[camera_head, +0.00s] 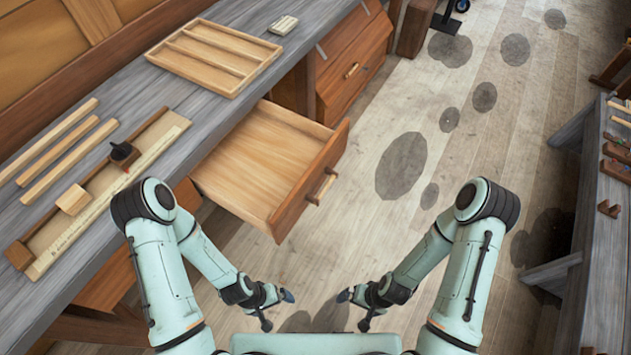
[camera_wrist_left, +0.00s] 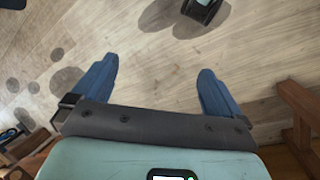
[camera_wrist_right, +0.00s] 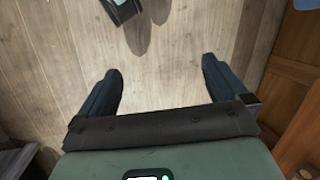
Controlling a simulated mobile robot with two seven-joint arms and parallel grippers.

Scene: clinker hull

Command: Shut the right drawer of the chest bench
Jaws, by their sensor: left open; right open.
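The chest bench (camera_head: 215,110) runs diagonally along the left of the head view. One drawer (camera_head: 262,160) is pulled far out from under its top and looks empty. Its wooden front carries a bar handle (camera_head: 322,187) that faces right. My left gripper (camera_head: 276,308) is below the drawer in the picture, open and empty, apart from the drawer. My right gripper (camera_head: 356,308) is open and empty, to the right of the left one. The left wrist view shows the left fingers (camera_wrist_left: 160,90) spread over floor. The right wrist view shows the right fingers (camera_wrist_right: 160,85) spread too.
A closed drawer (camera_head: 352,70) is farther back. Plank floor (camera_head: 440,130) is open to the right, before another bench (camera_head: 606,220).

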